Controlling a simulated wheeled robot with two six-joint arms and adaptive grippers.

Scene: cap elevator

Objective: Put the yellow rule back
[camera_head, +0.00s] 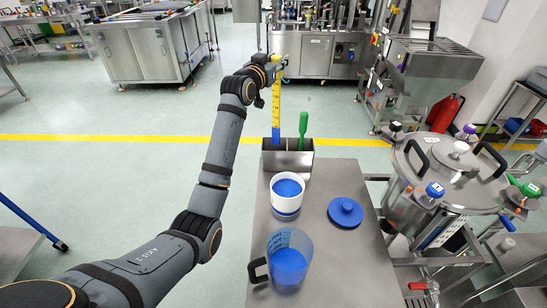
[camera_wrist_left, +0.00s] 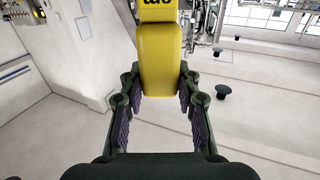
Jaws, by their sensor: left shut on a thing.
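The yellow rule (camera_head: 276,102) hangs upright in the head view, with dark marks along it and a blue lower part. My left gripper (camera_head: 279,66) is shut on its upper end. In the left wrist view the rule's yellow end (camera_wrist_left: 160,60) lies between my left gripper's fingers (camera_wrist_left: 157,108). A steel holder (camera_head: 287,161) stands on the bench under the rule. The rule's blue lower end overlaps the holder's opening; I cannot tell how deep it is inside. My right gripper is not in view.
A green-handled tool (camera_head: 303,125) stands in the holder's right side. A white tub (camera_head: 287,205) with blue contents, a blue lid (camera_head: 345,211) and a clear jug (camera_head: 289,244) of blue liquid share the steel bench (camera_head: 345,265). A steel vessel (camera_head: 450,170) is at right.

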